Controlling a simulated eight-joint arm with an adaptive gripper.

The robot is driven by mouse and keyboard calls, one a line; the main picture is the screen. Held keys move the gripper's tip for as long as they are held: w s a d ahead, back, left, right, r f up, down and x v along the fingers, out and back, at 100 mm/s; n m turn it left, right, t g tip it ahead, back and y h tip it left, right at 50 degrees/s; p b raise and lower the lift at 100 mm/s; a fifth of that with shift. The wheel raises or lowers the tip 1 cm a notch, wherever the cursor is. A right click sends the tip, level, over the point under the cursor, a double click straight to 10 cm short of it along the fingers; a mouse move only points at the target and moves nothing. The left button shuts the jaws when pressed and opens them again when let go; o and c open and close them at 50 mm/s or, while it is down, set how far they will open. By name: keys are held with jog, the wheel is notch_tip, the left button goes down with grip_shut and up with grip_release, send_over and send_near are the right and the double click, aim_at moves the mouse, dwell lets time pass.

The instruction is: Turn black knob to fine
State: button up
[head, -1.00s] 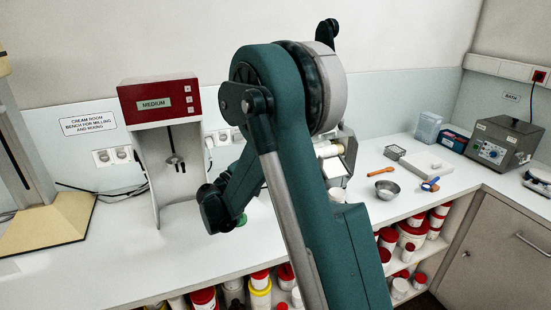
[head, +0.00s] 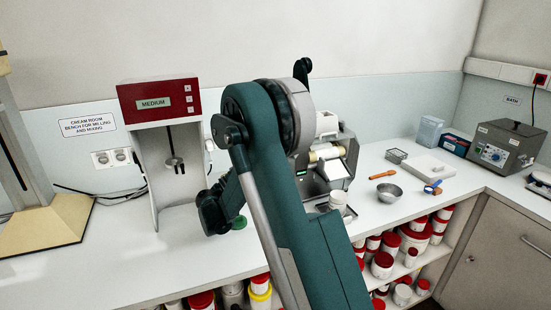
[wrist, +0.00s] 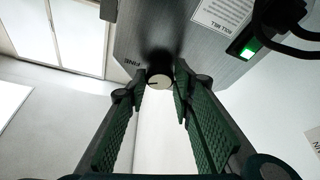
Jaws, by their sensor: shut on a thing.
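The knob (wrist: 159,78) shows in the wrist view, with a pale round face, a small dark mark on it and a dark surround. It sits at the lower edge of a grey metal panel (wrist: 190,45), beside printed lettering that seems to read FINE (wrist: 133,65). A label on the panel reads roll mill (wrist: 225,14). My gripper (wrist: 157,86) has its green ribbed fingers on either side of the knob and is shut on it. In the head view the roll mill (head: 340,160) is partly hidden behind my arm, and the knob and fingers cannot be made out.
A red-topped mixer (head: 158,101) reading MEDIUM stands at left. A steel bowl (head: 389,193), an orange spoon (head: 382,175), a blue scoop (head: 432,188) and a grey bath (head: 505,145) are at right. Tubs fill the shelf below.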

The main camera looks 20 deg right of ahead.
dwell(0.4)
jog(key=o, duration=0.9)
jog(key=shift+a, duration=0.1)
jog(key=w+v, duration=0.1)
jog(key=v, duration=0.6)
jog(key=shift+s+a, duration=0.15)
jog(key=shift+s, duration=0.35)
jog(key=shift+f, duration=0.1)
